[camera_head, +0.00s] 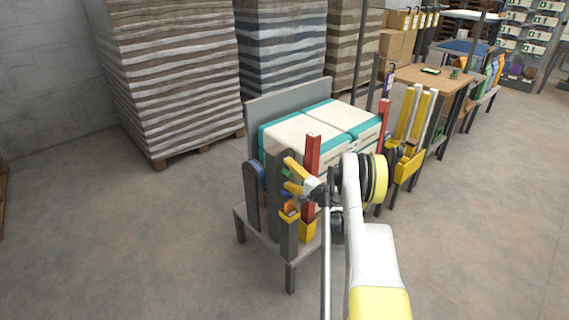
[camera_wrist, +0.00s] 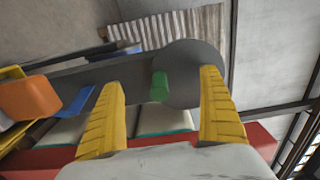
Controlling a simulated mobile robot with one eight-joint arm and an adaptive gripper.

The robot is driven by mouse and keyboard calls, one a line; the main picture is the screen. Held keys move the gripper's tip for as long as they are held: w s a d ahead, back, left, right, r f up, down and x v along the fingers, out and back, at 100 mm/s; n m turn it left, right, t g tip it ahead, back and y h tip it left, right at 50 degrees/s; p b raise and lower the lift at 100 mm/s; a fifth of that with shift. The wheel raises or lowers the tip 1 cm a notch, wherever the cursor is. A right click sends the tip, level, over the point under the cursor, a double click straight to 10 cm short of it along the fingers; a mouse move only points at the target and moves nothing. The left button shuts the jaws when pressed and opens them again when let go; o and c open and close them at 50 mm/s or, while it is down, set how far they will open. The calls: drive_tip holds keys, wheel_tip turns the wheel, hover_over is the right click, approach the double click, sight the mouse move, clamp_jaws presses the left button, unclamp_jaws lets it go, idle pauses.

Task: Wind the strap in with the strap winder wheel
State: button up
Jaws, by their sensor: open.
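My gripper (camera_head: 287,173) is at the upper part of a dark grey upright post (camera_head: 273,185) on the near end of the sack stand. In the wrist view my gripper (camera_wrist: 160,78) has its two yellow fingers spread wide. A green knob (camera_wrist: 159,86) shows between the fingers, with a gap on each side. Behind it is a dark grey disc (camera_wrist: 195,75), which looks like the strap winder wheel, on a long grey plate (camera_wrist: 70,83).
White and teal sacks (camera_head: 300,130) lie on the stand behind the post. A red upright (camera_head: 312,155) stands close beside my gripper. An orange part (camera_wrist: 30,97) and a blue part (camera_wrist: 75,101) sit along the plate. Floor is clear at the left.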

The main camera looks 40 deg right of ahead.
drive_tip(key=shift+s, duration=0.1)
drive_tip(key=s, duration=0.7)
drive_tip(key=shift+s+d, duration=0.35)
drive_tip(key=shift+s, duration=0.05)
drive_tip(key=shift+w+a, duration=0.1)
